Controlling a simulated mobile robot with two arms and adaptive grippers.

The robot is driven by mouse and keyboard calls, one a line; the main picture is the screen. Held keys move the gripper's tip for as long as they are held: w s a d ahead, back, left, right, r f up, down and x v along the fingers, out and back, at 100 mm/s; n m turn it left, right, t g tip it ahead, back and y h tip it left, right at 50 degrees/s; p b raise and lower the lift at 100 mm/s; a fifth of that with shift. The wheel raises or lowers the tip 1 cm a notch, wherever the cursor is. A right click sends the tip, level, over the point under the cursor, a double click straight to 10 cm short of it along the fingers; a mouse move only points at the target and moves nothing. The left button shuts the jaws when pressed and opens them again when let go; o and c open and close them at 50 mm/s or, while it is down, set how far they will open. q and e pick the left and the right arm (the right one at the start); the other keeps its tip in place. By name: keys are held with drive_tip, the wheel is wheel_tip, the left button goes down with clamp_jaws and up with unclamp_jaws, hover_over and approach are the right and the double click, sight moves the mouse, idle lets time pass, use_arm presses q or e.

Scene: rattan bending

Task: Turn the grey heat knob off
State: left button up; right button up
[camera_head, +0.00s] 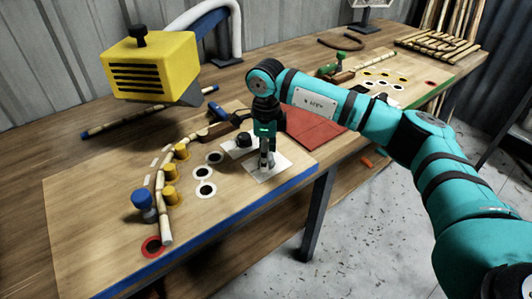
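My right gripper (267,164) points down over a white plate (257,175) near the blue front edge of the table. Its fingertips are at or just above the plate. The grey heat knob cannot be made out clearly; a small grey shape between the fingertips may be the knob or the fingers themselves. I cannot tell whether the fingers are closed on it. A dark round knob (243,139) stands on another pale plate just left of the gripper. My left gripper is not in view.
A yellow vented heater head (150,62) hangs above the table at left. A segmented rattan pole (160,195) curves past yellow pegs (170,171) and a blue knob (143,203). A red mat (313,127) lies right of the gripper. The left front of the board is mostly clear.

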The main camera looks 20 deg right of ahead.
wheel_tip(320, 180, up, 12)
idle(0.5)
idle(0.4)
